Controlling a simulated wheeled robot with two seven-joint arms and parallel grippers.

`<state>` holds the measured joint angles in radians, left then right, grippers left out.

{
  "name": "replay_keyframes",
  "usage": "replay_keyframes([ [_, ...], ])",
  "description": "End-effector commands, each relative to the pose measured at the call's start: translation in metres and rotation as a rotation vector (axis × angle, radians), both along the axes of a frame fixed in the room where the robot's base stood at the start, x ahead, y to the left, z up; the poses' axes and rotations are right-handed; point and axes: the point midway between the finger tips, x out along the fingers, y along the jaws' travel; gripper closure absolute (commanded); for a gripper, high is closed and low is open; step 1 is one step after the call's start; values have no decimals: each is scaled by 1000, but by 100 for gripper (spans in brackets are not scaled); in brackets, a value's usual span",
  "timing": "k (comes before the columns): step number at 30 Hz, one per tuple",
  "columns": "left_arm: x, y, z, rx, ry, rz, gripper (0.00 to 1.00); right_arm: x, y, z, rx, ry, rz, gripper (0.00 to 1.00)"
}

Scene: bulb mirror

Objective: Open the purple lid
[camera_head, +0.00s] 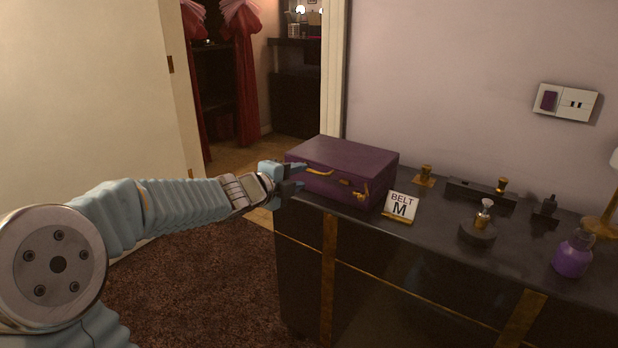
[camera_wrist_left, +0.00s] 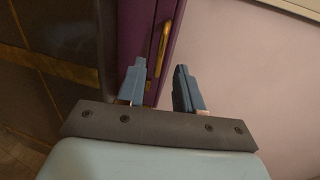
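A purple box with a purple lid (camera_head: 345,156) stands at the left end of the dark dresser. Its lid looks shut, and gold latches show on its front. My left gripper (camera_head: 302,176) is at the box's left front corner, near one gold latch. In the left wrist view, the gripper (camera_wrist_left: 160,88) has its two blue fingers apart, with the edge of the purple box (camera_wrist_left: 133,45) and a gold latch (camera_wrist_left: 162,48) just beyond them. Nothing is seen held between the fingers. Whether a finger touches the lid I cannot tell. My right gripper is not in view.
The dark dresser top (camera_head: 440,240) carries a "BELT M" card (camera_head: 400,206) close to the box, a round stand with a small bottle (camera_head: 483,217), and a purple bottle (camera_head: 573,254). A wall rises behind. Open floor (camera_head: 200,280) lies left of the dresser.

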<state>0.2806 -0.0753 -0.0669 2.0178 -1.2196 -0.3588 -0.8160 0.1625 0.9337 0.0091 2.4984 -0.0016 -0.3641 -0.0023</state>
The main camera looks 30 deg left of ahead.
Motion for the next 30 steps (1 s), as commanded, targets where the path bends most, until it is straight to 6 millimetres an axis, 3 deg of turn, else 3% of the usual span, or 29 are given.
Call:
replay_keyframes([
  [3,25,-3,-7,-1,1,-2,64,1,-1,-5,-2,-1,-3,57],
  [9,48,-4,-10,-2,0,-1,64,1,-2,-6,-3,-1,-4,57],
  [20,53,-4,-11,-2,0,0,64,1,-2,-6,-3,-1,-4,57],
  [27,53,-4,-11,-2,0,0,100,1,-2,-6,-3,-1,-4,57],
  [30,53,-4,-12,-2,0,0,100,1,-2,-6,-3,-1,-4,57],
])
